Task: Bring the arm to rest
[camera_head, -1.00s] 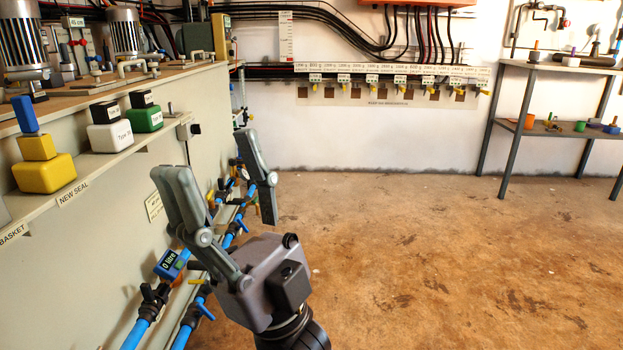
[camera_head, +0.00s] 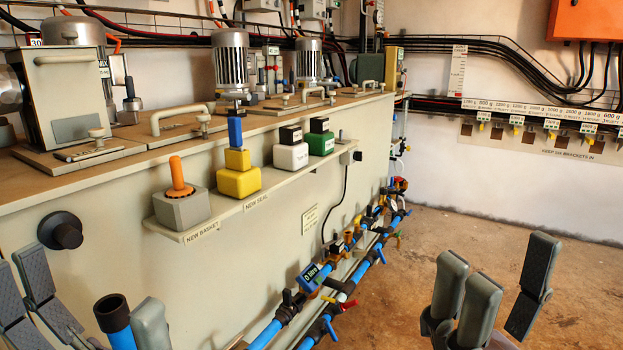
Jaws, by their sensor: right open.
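My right gripper (camera_head: 506,268) is at the lower right in the head view. Its grey fingers point up and stand apart, open and empty, over the brown floor. Its wrist is cut off by the bottom edge. My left gripper (camera_head: 95,287) is at the lower left, partly cut off by the frame edges. Its fingers are spread apart. A blue pipe end with a dark collar (camera_head: 113,314) shows between these fingers; I cannot tell its depth, but the fingers do not look closed on it.
The beige machine bench (camera_head: 262,225) fills the left and middle. Floor (camera_head: 440,225) is clear at right.

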